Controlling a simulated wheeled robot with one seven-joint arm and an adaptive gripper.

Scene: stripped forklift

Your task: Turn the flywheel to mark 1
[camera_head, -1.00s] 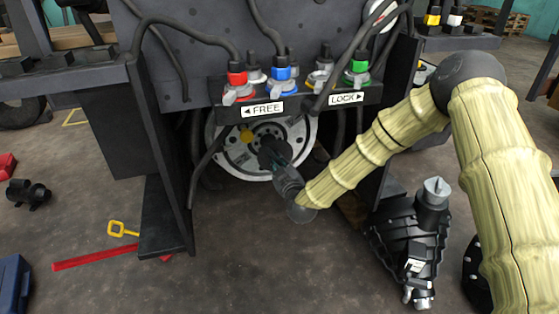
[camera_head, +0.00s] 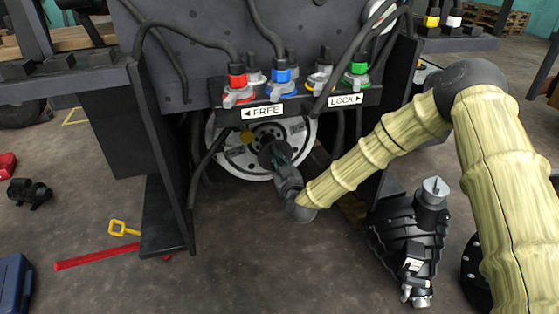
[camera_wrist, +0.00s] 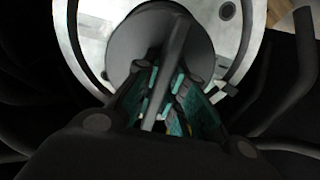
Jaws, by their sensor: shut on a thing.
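The flywheel (camera_head: 232,162) is a silvery disc with holes and small dark labels, set low in the opening of the dark machine. My gripper (camera_head: 270,153) is at the disc's centre. In the wrist view, my gripper (camera_wrist: 166,100) is shut on a flat upright bar (camera_wrist: 176,52) across the dark round hub (camera_wrist: 136,42), with teal finger pads on both sides. The silver flywheel rim (camera_wrist: 93,35) shows behind the hub. My gripper and wrist hide the disc's lower right. I cannot read mark 1.
Cables hang around the opening. A dark machine part (camera_head: 412,240) stands on the floor at right.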

